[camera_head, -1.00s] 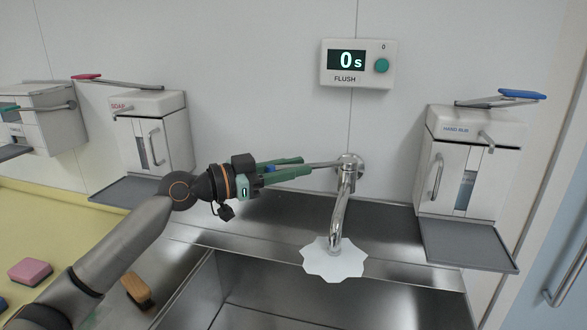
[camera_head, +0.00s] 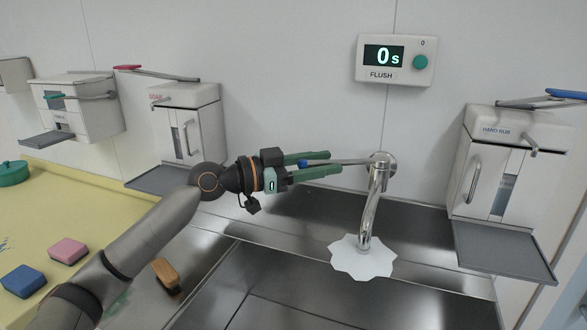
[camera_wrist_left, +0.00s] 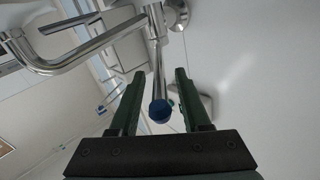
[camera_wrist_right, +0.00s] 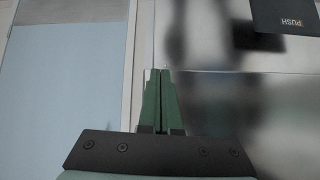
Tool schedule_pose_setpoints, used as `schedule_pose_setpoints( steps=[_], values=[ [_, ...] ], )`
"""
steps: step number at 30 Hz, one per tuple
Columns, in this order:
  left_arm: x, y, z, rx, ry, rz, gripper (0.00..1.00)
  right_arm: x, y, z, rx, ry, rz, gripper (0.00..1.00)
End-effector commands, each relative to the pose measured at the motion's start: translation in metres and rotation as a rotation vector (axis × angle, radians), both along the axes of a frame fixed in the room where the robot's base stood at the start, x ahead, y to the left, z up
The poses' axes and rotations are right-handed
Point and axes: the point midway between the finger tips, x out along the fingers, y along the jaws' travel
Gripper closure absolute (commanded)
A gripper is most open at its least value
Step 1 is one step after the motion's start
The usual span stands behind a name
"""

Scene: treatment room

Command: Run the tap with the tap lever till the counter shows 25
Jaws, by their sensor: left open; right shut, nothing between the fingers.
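The tap (camera_head: 372,205) is a chrome curved spout on the wall above the sink. Its lever (camera_head: 340,162) is a thin metal rod pointing left, with a blue ball tip (camera_head: 303,163). My left gripper (camera_head: 318,166) is open around the lever, one finger on each side. In the left wrist view the blue tip (camera_wrist_left: 160,111) sits between the open fingers, with no clear grip. The counter (camera_head: 395,60), a white FLUSH box with a green button, shows 0 s. My right gripper (camera_wrist_right: 160,100) is shut and empty, seen only in its wrist view.
A soap dispenser (camera_head: 188,130) hangs left of the tap, and a hand-rub dispenser (camera_head: 508,165) hangs to the right. A white star-shaped piece (camera_head: 362,262) lies under the spout. A brown brush (camera_head: 167,275) and pink (camera_head: 68,250) and blue (camera_head: 22,281) blocks lie at left.

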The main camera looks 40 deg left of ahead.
Motion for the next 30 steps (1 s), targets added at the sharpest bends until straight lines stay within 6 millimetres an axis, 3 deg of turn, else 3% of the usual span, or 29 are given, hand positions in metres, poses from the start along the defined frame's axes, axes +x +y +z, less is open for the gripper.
schedule_pose_setpoints(
  steps=[18,30],
  values=[
    [-0.067,0.045,-0.004,-0.001,0.001,0.0,0.53,-0.001,0.002,-0.045,0.002,0.009,0.003,1.0],
    [-0.096,0.065,-0.001,0.0,-0.001,-0.001,0.53,0.008,0.014,-0.042,0.018,-0.004,0.023,1.0]
  ],
)
